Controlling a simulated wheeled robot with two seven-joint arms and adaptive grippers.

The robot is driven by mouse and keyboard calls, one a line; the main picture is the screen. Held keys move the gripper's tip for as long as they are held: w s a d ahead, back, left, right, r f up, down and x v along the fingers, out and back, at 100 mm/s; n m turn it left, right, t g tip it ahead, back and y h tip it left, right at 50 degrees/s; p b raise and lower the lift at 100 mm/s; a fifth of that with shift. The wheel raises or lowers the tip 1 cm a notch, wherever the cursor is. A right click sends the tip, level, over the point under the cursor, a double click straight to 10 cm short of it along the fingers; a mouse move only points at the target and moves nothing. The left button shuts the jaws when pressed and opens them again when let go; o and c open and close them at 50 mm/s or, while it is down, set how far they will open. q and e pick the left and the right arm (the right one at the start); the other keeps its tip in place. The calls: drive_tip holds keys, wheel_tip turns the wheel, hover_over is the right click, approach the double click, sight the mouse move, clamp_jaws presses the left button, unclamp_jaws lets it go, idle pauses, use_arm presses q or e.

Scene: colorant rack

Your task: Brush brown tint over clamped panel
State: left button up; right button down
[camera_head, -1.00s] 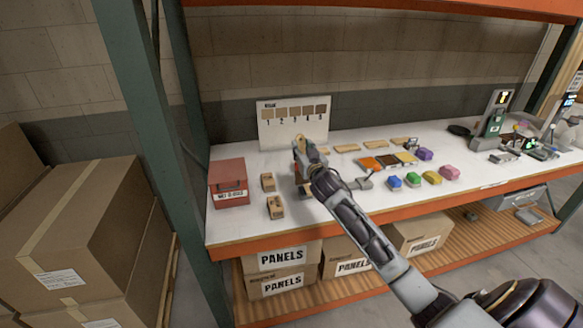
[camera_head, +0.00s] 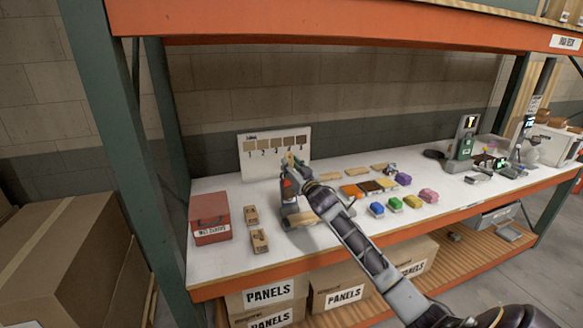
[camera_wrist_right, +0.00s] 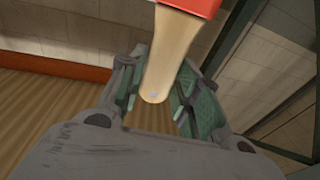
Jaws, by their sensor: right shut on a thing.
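My right gripper (camera_head: 291,178) is shut on a brush. In the right wrist view the brush's pale wooden handle (camera_wrist_right: 168,60) stands between the green finger pads (camera_wrist_right: 163,100), with its red part at the top edge; its bristles are out of view. In the head view the gripper is above the bench, in front of the numbered swatch board (camera_head: 274,152). A pale panel (camera_head: 302,219) lies below it, partly hidden by my arm; I cannot make out how it is clamped. A dark brown tray (camera_head: 370,186) lies to the right between an orange and a yellow one. My left gripper is out of view.
Several coloured pieces (camera_head: 395,204) and loose tan panels (camera_head: 330,176) lie to the right. An orange shelf beam (camera_head: 350,27) crosses above the bench (camera_head: 222,258).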

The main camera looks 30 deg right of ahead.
drive_tip(key=shift+f, duration=0.1)
drive_tip(key=shift+f+b, duration=2.25)
drive_tip(key=shift+f, duration=0.15)
drive_tip(key=shift+r, duration=0.1)
